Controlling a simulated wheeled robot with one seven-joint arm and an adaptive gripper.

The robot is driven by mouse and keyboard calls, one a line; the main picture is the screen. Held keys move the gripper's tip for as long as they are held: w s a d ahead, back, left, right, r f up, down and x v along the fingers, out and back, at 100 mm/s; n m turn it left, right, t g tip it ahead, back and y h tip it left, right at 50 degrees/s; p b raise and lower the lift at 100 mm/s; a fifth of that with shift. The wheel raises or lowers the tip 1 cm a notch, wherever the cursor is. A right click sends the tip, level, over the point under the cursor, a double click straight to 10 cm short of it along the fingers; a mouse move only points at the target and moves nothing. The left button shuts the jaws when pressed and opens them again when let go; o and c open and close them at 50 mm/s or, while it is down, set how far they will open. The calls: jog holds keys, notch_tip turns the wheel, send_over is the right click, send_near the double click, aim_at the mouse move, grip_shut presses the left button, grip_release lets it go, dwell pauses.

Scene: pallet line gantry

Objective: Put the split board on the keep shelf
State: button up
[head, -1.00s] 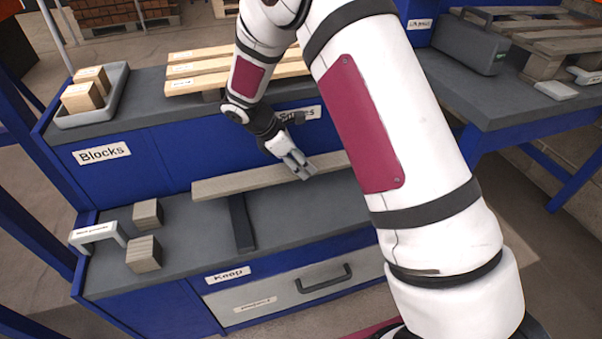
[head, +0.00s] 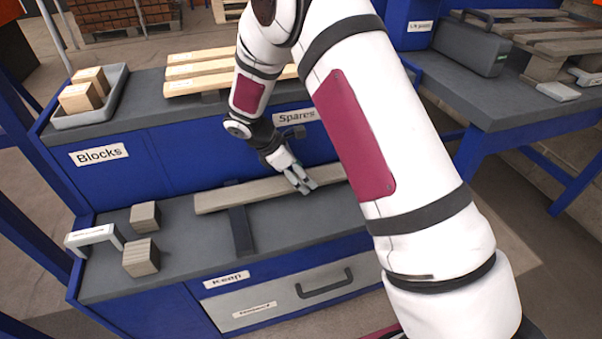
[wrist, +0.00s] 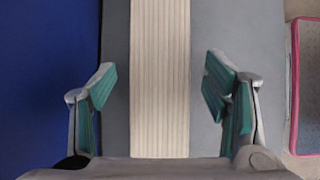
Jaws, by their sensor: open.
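The long pale board (head: 245,195) lies lengthwise on the grey keep shelf (head: 190,262), across a dark strip (head: 241,232). Its right part is hidden behind my arm. I cannot make out a split in it. My gripper (head: 304,187) is at the board, right of the dark strip. In the wrist view the board (wrist: 160,80) runs between the open fingers (wrist: 158,85), with a gap on each side. The "Keep" label (head: 226,280) is on the shelf's front edge.
Two small wooden blocks (head: 141,257) and a white bracket-like piece (head: 92,236) stand on the shelf's left end. Above are a grey tray of blocks (head: 118,92) and pale slats (head: 200,70) behind the "Spares" label (head: 297,117). The front shelf middle is clear.

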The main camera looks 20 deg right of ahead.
jog(key=p+v, duration=0.3)
jog(key=v, duration=0.9)
jog(key=s+d+r+m+y, duration=0.1)
jog(key=s+d+r+m, duration=0.35)
jog(key=s+r, duration=0.55)
jog(key=s+d+r+m+y, duration=0.25)
jog(key=s+r+m, duration=0.25)
jog(key=s+r, duration=0.4)
jog(key=s+m+y, duration=0.3)
jog(key=s+m, duration=0.5)
jog(key=s, duration=1.4)
jog(key=shift+s+a, duration=0.25)
jog(key=shift+a, duration=0.05)
jog(key=shift+m, duration=0.25)
